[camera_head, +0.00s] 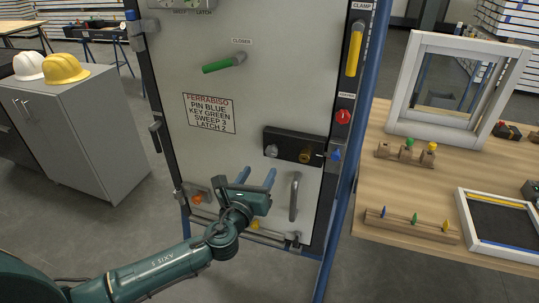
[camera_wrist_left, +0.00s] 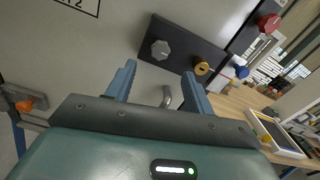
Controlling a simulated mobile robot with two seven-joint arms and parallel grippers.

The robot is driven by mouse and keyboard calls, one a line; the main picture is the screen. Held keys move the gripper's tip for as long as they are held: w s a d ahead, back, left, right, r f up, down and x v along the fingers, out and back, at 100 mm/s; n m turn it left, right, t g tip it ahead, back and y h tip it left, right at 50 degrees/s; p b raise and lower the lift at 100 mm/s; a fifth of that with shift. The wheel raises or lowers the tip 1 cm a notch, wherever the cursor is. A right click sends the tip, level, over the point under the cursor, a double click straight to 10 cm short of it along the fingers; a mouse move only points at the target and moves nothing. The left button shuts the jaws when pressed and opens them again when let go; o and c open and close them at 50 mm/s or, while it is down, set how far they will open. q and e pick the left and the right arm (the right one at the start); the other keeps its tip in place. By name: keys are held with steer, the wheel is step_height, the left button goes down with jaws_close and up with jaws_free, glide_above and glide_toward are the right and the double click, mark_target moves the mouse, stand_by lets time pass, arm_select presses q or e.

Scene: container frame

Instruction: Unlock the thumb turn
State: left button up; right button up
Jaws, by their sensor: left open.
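The black lock box (camera_head: 288,142) is mounted on the grey door panel (camera_head: 215,95), below and right of a red-and-black text label. It carries a grey lobed knob (camera_head: 271,151), which looks like the thumb turn, and a brass round piece (camera_head: 305,156) to its right. In the left wrist view the grey knob (camera_wrist_left: 161,49) lies just beyond the fingertips, with the brass piece (camera_wrist_left: 201,68) to its right. My left gripper (camera_head: 257,178) is open and empty, its two blue fingers pointing at the panel below the knob. No contact shows. My right gripper is not in view.
A vertical grey handle (camera_head: 294,197) stands right of my left gripper. A wooden table (camera_head: 390,188) with parts is at right.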

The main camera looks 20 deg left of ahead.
mark_target(270, 154)
arm_select(q)
steer(key=w, duration=0.7)
steer(key=shift+w+d, duration=0.15)
steer(key=shift+w, duration=0.45)
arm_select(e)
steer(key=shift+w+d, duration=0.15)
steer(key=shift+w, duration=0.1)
arm_select(q)
steer(key=c, duration=1)
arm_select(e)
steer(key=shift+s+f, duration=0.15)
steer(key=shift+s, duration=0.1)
